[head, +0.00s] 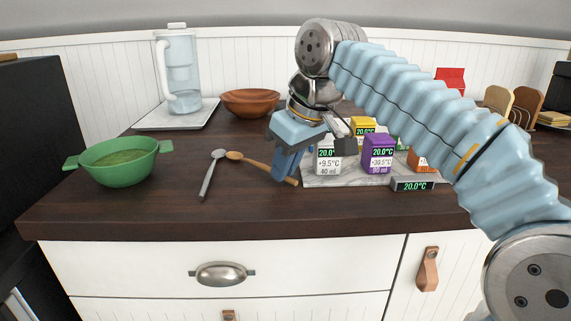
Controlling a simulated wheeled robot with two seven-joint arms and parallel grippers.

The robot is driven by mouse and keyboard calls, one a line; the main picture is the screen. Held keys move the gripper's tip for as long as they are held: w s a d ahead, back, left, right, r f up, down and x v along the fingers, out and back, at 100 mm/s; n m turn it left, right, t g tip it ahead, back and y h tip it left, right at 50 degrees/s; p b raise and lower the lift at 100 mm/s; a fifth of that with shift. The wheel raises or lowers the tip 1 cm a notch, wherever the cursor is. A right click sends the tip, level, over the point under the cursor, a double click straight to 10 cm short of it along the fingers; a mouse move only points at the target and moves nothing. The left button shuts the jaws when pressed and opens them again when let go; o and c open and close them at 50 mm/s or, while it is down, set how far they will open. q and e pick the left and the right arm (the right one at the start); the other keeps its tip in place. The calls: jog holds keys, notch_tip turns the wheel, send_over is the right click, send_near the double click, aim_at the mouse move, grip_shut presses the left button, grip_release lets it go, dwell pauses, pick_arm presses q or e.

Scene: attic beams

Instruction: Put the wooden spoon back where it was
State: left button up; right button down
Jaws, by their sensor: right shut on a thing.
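The wooden spoon (258,163) is at the middle of the dark counter, its bowl end pointing left and its handle running right and toward the front. My right gripper (287,175) reaches down from above and is shut on the spoon's handle; the fingers hide part of it. The spoon looks to be at or very near the counter top; I cannot tell if it touches. A grey metal spoon (209,177) lies just left of it. My left gripper is not in view.
A green two-handled pot (118,172) stands at the left. A pitcher (179,75) on a white board (150,120) and a brown bowl (250,101) are behind. Right of my gripper, a grey slab (345,180) holds several small labelled boxes (379,155). The counter's front middle is clear.

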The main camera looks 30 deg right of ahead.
jog(key=shift+f, duration=0.2)
jog(key=c, duration=1.2)
grip_release()
jog(key=shift+r, duration=0.1)
jog(key=shift+o, duration=0.2)
jog(key=shift+r, duration=0.25)
jog(key=p+v, duration=0.1)
jog(key=v, duration=1)
jog(key=shift+s+r, duration=0.25)
jog(key=shift+r, duration=0.1)
